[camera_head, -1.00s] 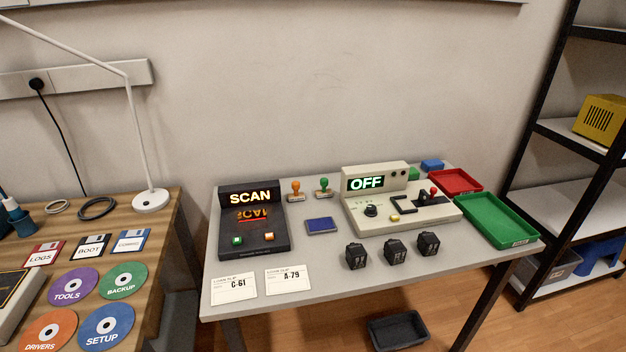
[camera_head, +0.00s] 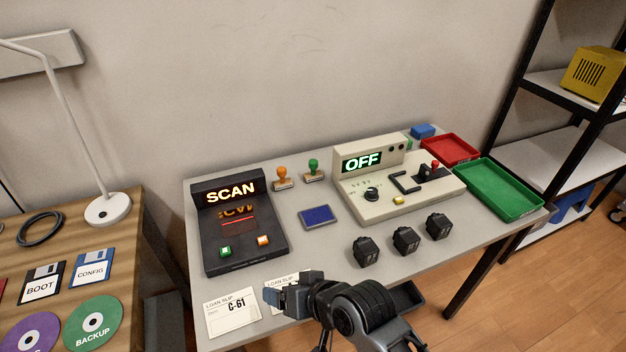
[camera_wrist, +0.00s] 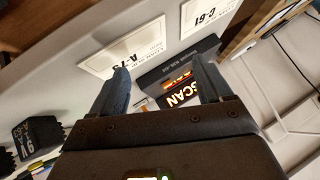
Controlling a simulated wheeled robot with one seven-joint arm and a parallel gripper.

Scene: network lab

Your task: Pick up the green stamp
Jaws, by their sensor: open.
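The green stamp (camera_head: 314,169) stands upright near the back of the grey table, right of the orange stamp (camera_head: 282,177) and left of the OFF device. It is not visible in the wrist view. My gripper (camera_head: 277,300) is over the table's front edge, above the loan slips, well in front of the stamp. In the wrist view my gripper's fingers (camera_wrist: 162,88) are apart with nothing held between them. The scanner (camera_wrist: 178,72) and the slips show beyond them.
The blue ink pad (camera_head: 317,217) lies in front of the stamps. The SCAN device (camera_head: 243,253) is at left, the OFF device (camera_head: 375,207) at right. Several black adapters (camera_head: 405,240) stand along the front. Red (camera_head: 450,149) and green (camera_head: 500,188) trays are at right.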

